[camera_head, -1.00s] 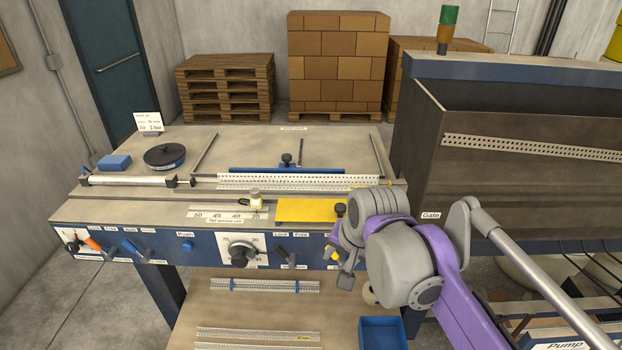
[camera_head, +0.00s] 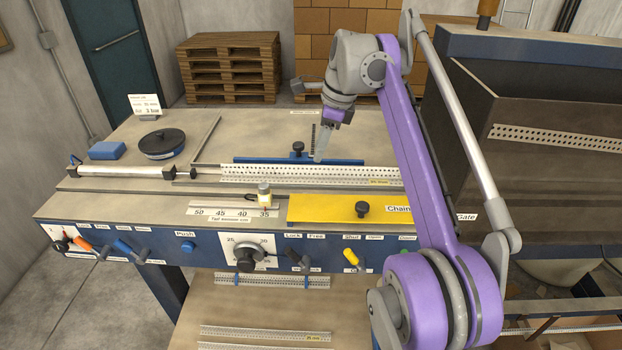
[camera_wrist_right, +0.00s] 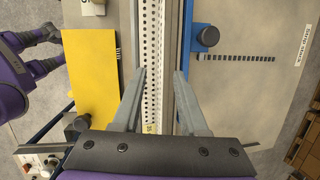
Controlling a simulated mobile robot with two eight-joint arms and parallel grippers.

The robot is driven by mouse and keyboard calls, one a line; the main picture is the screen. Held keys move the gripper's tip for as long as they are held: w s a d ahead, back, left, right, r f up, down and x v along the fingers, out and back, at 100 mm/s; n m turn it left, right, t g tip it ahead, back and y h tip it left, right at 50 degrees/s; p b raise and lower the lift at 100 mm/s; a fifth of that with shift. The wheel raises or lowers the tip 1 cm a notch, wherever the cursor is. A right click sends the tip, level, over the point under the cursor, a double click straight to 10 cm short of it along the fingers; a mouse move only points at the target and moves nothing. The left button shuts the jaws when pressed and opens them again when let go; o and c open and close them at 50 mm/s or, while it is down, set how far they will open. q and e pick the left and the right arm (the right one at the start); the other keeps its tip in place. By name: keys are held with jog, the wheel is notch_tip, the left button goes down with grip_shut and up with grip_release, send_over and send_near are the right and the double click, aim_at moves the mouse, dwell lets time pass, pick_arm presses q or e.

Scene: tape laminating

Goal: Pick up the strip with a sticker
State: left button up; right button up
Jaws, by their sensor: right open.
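The sticker shows in the right wrist view (camera_wrist_right: 150,128), low between the fingers. My right gripper (camera_head: 322,152) points down over the strips beside the blue clamp bar. In the right wrist view my right gripper (camera_wrist_right: 160,74) is open, with one finger on each side of the strips and nothing gripped. My left gripper is not visible.
A yellow cover (camera_head: 330,208) with a black knob lies in front of the strips. Behind them are a blue bar (camera_head: 262,160) and its knob (camera_head: 298,148). More strips (camera_head: 265,332) lie on the lower shelf. A dark machine housing stands right.

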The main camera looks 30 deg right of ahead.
aim_at(311, 169)
jog(key=shift+w+b+x, duration=0.2)
jog(key=shift+b+x, duration=0.15)
jog(key=shift+x, duration=2.7)
jog(key=shift+a+r, duration=0.1)
grip_shut()
